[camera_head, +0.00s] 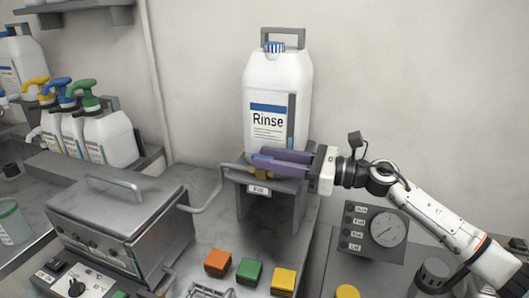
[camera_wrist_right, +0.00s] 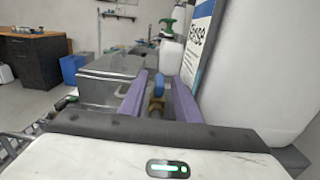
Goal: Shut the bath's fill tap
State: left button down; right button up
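The fill tap (camera_head: 262,173) is a small brass valve under the front of the white Rinse jug (camera_head: 277,95), mostly hidden by my fingers. In the right wrist view the tap (camera_wrist_right: 157,103) shows a blue handle (camera_wrist_right: 159,87) on top. A grey pipe (camera_head: 207,196) runs from the tap's stand towards the lidded metal bath (camera_head: 118,217). My right gripper (camera_head: 268,160) is open, its purple fingers pointing left at the tap. In the wrist view the fingers (camera_wrist_right: 158,98) stand apart on either side of the handle; contact cannot be told. My left gripper is not in view.
The jug stands on a grey stand (camera_head: 272,206) close to my fingers. A gauge panel (camera_head: 373,232) is below my right arm. Orange (camera_head: 217,262), green (camera_head: 249,271) and yellow (camera_head: 284,281) blocks sit in front. Spray bottles (camera_head: 108,137) stand at the left.

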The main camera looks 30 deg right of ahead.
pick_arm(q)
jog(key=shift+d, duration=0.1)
pick_arm(e)
jog(key=c, duration=0.7)
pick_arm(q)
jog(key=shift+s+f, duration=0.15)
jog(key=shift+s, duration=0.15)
pick_arm(e)
grip_shut()
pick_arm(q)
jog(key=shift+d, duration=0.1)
pick_arm(e)
jog(key=shift+s+r, duration=0.1)
